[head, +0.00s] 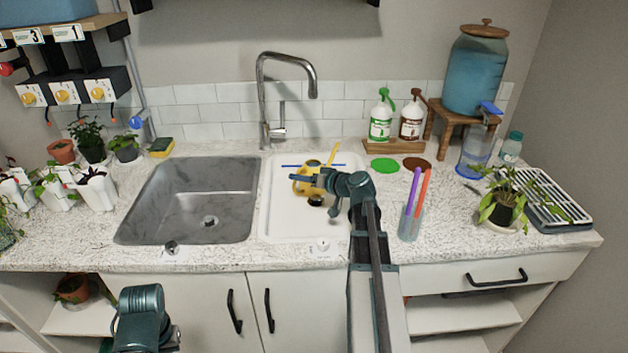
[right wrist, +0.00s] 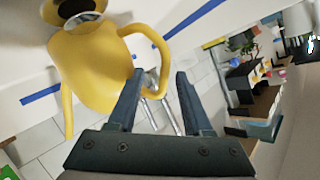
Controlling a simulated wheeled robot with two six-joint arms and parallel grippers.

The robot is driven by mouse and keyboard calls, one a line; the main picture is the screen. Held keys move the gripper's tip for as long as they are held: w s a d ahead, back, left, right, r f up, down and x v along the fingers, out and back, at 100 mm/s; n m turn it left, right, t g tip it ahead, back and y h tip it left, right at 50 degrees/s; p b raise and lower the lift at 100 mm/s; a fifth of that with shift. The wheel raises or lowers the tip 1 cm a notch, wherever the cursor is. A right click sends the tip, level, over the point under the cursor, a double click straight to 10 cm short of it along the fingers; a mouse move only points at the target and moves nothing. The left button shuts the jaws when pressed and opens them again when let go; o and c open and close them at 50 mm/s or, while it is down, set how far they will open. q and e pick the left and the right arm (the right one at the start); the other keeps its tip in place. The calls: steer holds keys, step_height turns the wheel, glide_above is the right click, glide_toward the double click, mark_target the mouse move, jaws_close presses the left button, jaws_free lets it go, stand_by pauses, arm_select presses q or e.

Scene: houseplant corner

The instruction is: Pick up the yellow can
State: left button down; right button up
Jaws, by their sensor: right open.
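The yellow can (head: 302,187), a watering can with a spout and a looped handle, is in the white basin right of the steel sink. My right gripper (head: 326,178) is over the basin at the can and hides part of it. In the right wrist view the can's body (right wrist: 95,65) fills the upper left. Its handle (right wrist: 158,50) curves down to the gap between the open fingers of my right gripper (right wrist: 158,78). I cannot tell whether a finger touches it. A teal part of my left arm shows at the lower left of the head view; its jaws do not show.
The steel sink (head: 195,205) and tall tap (head: 264,95) lie left of and behind the basin. A clear cup with purple and orange sticks (head: 411,222) stands close right of my right arm. Soap bottles (head: 381,118), a drying rack (head: 558,205) and a potted plant (head: 505,200) are further right.

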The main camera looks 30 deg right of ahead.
steer(key=b+x, duration=0.1)
steer(key=x, duration=0.4)
steer(key=shift+w+a, duration=0.15)
steer(key=shift+w, duration=0.05)
steer(key=shift+s+r, duration=0.1)
steer(key=shift+c, duration=0.2)
jaws_close()
stand_by(1.1)
